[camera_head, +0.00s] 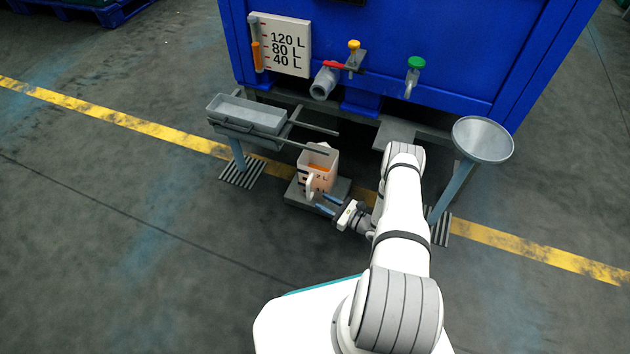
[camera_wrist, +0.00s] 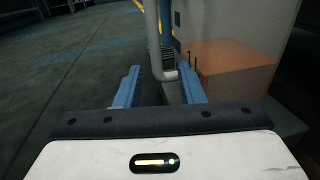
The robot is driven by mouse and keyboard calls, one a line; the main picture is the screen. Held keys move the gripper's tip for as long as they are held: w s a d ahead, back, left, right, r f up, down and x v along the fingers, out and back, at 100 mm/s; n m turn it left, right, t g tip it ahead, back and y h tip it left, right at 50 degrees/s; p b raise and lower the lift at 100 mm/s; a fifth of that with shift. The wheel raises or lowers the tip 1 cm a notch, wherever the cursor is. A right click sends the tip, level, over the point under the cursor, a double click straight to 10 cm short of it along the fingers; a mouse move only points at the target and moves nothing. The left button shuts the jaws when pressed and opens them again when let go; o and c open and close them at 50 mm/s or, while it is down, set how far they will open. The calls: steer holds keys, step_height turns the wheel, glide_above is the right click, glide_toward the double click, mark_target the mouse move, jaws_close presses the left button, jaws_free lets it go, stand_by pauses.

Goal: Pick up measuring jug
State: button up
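The measuring jug (camera_head: 326,160) is whitish, with a "2 L" mark and orange contents. It stands upright on a small grey platform (camera_head: 297,198) below the blue tank. Its handle (camera_head: 309,188) faces my gripper (camera_head: 324,203), which is low at the jug's near side with its blue fingers apart. In the wrist view the jug (camera_wrist: 225,30) fills the upper right and its handle (camera_wrist: 152,35) shows in line with the gap of my open gripper (camera_wrist: 159,78). The right finger looks very close to the handle's lower end; I cannot tell whether they touch.
The blue tank (camera_head: 400,60) has a red-handled valve (camera_head: 328,76) and a green-topped tap (camera_head: 414,72) above. A grey tray (camera_head: 245,114) on a stand is left of the jug, a round dish (camera_head: 483,139) right. The floor at left is clear.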

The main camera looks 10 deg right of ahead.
mark_target(309, 199)
steer(key=b+x, duration=0.1)
steer(key=x, duration=0.1)
steer(key=b+x, duration=0.1)
steer(key=x, duration=0.1)
steer(key=f+x, duration=0.1)
steer(key=x, duration=0.1)
steer(key=shift+w+a+b, duration=0.1)
steer(key=shift+a+b, duration=0.3)
steer(key=shift+w+a+r, duration=0.15)
steer(key=shift+w+a, duration=0.05)
steer(key=shift+w, duration=0.05)
jaws_close()
stand_by(0.9)
